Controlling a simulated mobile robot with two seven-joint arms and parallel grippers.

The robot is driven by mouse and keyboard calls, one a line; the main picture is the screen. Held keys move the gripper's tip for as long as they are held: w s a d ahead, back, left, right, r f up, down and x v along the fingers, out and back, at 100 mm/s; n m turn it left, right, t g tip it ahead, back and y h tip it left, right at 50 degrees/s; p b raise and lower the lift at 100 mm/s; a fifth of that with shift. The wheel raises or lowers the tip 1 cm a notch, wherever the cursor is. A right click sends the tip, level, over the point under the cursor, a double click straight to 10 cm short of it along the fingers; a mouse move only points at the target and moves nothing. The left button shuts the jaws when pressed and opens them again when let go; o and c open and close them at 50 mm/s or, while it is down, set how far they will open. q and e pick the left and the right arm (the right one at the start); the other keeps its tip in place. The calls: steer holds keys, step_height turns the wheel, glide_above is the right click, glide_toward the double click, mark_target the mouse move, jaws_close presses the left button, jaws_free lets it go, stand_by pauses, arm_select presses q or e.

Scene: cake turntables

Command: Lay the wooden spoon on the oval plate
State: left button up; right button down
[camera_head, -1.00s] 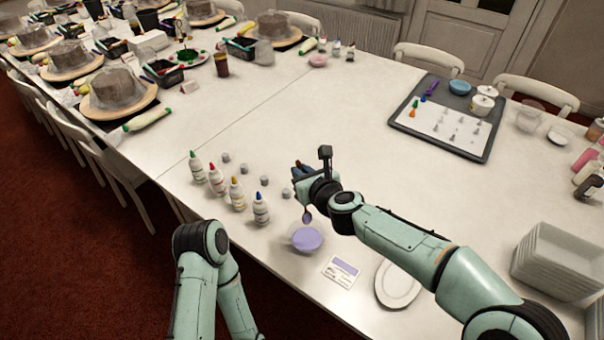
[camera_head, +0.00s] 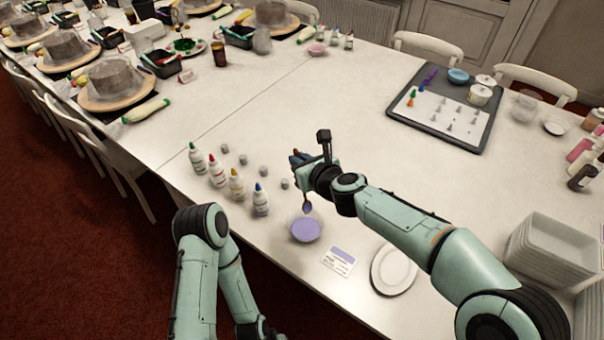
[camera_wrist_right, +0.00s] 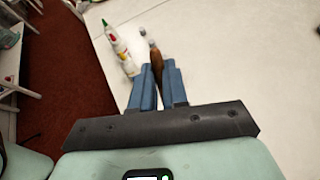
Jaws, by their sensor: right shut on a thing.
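The wooden spoon (camera_wrist_right: 155,59) is held between the blue fingers of my right gripper (camera_wrist_right: 160,75) in the right wrist view. In the head view its purple-coated bowl (camera_head: 307,208) hangs down just above the rim of a bowl of purple icing; the rest is mostly hidden by my right gripper (camera_head: 298,158). The white oval plate (camera_head: 394,270) lies empty on the table to the right of the icing bowl, beside my right forearm. My left arm shows at the lower left of the head view, but its gripper is out of the picture.
The bowl of purple icing (camera_head: 306,229) stands below my right gripper. Several capped squeeze bottles (camera_head: 236,185) and small grey nozzles stand left of it. A printed card (camera_head: 338,261) lies between bowl and plate. Stacked white trays (camera_head: 552,245) stand at the right. The table's middle is clear.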

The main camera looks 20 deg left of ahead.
steer(key=shift+s+f+n+g, duration=0.2)
steer(key=shift+s+n+g, duration=0.1)
steer(key=shift+n+g, duration=0.15)
steer(key=s+d+f+n+g+h, duration=0.5)
steer(key=s+d+f+n+g, duration=0.4)
steer(key=f+n, duration=0.3)
steer(key=s+d+f+n+h, duration=0.1)
steer(key=s+d+f+n, duration=0.1)
steer(key=d, duration=0.4)
steer(key=s+d+f+n+t+h, duration=0.1)
steer(key=s+d+f+n+h, duration=0.1)
steer(key=d, duration=0.4)
steer(key=s+d+f+n+h, duration=0.1)
steer(key=s+d+f+n, duration=0.1)
steer(key=d+f+n, duration=0.2)
steer(key=shift+s+d+n+h, duration=0.2)
steer(key=shift+d+n+h, duration=0.2)
steer(key=shift+d+n, duration=0.7)
steer(key=shift+f+b, duration=1.2)
steer(key=shift+f, duration=0.65)
steer(key=shift+f+b, duration=0.6)
arm_select(q)
steer(key=f, duration=0.1)
steer(key=s+f, duration=0.1)
steer(key=f, duration=0.2)
steer(key=shift+s, duration=0.4)
